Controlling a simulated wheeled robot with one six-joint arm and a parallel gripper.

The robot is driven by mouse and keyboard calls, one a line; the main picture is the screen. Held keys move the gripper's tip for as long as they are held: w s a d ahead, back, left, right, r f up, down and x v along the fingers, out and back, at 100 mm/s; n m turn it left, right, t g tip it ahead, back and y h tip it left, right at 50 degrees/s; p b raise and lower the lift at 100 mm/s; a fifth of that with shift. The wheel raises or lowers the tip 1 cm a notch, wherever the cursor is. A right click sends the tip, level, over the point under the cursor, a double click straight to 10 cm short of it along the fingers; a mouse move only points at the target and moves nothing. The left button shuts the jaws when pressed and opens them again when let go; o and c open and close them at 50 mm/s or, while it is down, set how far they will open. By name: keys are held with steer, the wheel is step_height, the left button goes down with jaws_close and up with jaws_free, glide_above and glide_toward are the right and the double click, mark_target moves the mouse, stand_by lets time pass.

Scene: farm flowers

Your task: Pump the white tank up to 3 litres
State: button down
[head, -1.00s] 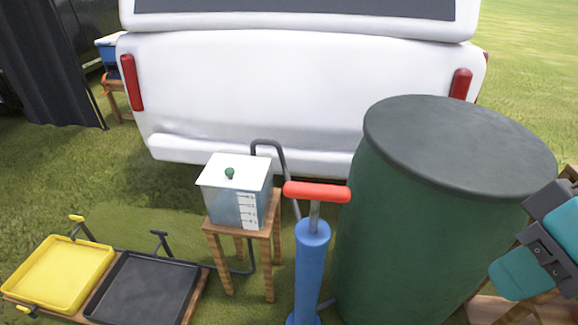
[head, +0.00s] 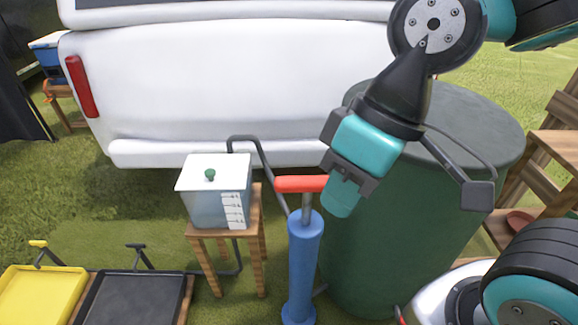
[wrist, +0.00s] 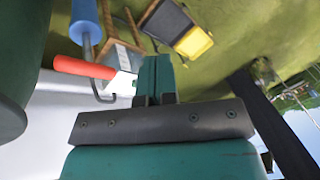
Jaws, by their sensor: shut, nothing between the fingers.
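The white tank (head: 212,200) stands on a small wooden stool (head: 226,234). It has a white lid with a green knob and a marked scale strip on its front; the numbers are too small to read. The blue pump (head: 304,262) stands upright to the right of the stool, with a red handle (head: 301,184) on a short grey rod. My gripper (head: 338,202) is shut and empty, just right of the handle's right end in the head view. In the wrist view the fingers (wrist: 154,72) are closed together and the red handle (wrist: 84,67) lies to their left, seemingly apart.
A large green barrel (head: 400,235) with a dark lid stands right behind my gripper. A white vehicle (head: 240,80) is behind the tank. A yellow tray (head: 40,295) and a black tray (head: 135,300) lie at lower left. Wooden shelves (head: 555,150) stand at right.

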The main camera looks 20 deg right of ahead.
steer(key=n+h+p, duration=0.4)
steer(key=n+p, duration=0.3)
steer(key=p, duration=0.1)
glide_above(308, 177)
steer(key=shift+r, duration=0.4)
step_height(308, 177, down, 14)
steer(key=shift+b, duration=0.9)
